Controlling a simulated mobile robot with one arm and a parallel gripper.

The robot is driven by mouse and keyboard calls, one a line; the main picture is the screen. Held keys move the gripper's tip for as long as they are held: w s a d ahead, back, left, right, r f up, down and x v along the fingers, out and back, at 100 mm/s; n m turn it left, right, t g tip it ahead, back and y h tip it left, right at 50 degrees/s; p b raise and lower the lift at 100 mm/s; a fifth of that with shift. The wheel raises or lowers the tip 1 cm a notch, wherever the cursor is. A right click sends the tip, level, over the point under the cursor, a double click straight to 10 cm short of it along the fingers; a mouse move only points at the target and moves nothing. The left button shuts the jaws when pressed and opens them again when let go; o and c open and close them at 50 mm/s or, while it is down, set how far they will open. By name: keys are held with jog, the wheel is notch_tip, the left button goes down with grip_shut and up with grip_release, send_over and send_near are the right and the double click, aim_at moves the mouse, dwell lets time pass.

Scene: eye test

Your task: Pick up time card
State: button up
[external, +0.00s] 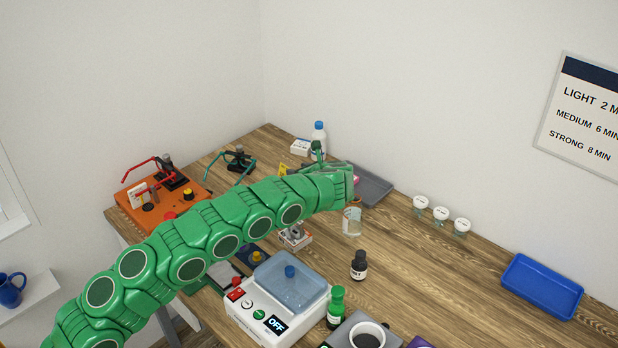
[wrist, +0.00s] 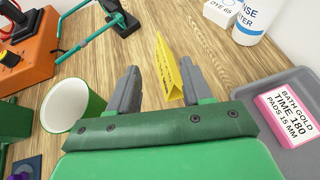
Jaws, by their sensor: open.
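A pink block-like card (wrist: 288,120) with a white label reading "BATH GOLD TIME 180 PADS 15 MM" lies in the grey tray (wrist: 250,97) at the right of the wrist view. Its pink edge (external: 356,180) shows beside my arm in the external view. A yellow folded card (wrist: 170,68) stands on the table in the wrist view; its small print is unreadable. It also shows partly in the external view (external: 282,168). My gripper (wrist: 159,72) is open and empty. The yellow card appears between its fingers; contact is not visible. The pink card is to their right.
A white and green cup (wrist: 78,112) is left of my gripper. An orange unit (external: 160,203) and a green-armed stand (external: 238,158) are at left. A rinse bottle (wrist: 256,20) and white box (wrist: 222,12) are behind. Bare wood lies around the yellow card.

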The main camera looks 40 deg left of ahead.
jog(key=shift+x, duration=1.2)
jog(key=shift+w+f+x, duration=0.1)
jog(key=shift+f+x, duration=0.05)
jog(key=shift+x, duration=1.15)
jog(key=shift+w+f+x, duration=0.1)
jog(key=shift+x, duration=1.15)
jog(key=shift+d, duration=0.15)
jog(key=shift+c, duration=0.3)
grip_shut()
